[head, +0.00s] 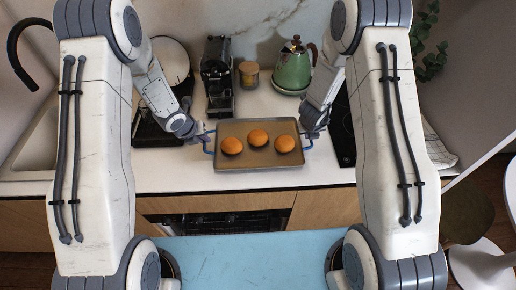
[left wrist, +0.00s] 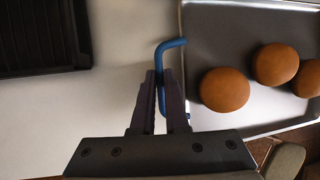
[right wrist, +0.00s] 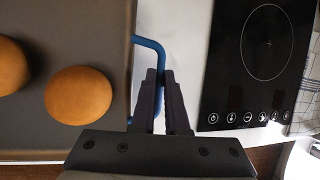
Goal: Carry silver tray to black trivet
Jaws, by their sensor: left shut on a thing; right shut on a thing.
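The silver tray (head: 258,178) is over the white counter with three round orange-brown buns on it. It looks level; I cannot tell whether it touches the counter. Its blue side handles show in both wrist views. My left gripper (head: 205,138) is shut on the tray's left handle (left wrist: 160,62). My right gripper (head: 310,136) is shut on the right handle (right wrist: 150,43). A flat, ridged black thing (left wrist: 40,35) lies on the counter left of the tray, with a gap between them. It may be the black trivet; the head view shows it partly behind my left arm.
A black hob (right wrist: 262,60) lies right of the tray. Behind stand a black coffee machine (head: 217,72), a small jar (head: 249,74) and a green kettle (head: 292,70). A sink (head: 36,145) is at far left. A light blue surface (head: 245,262) is in front.

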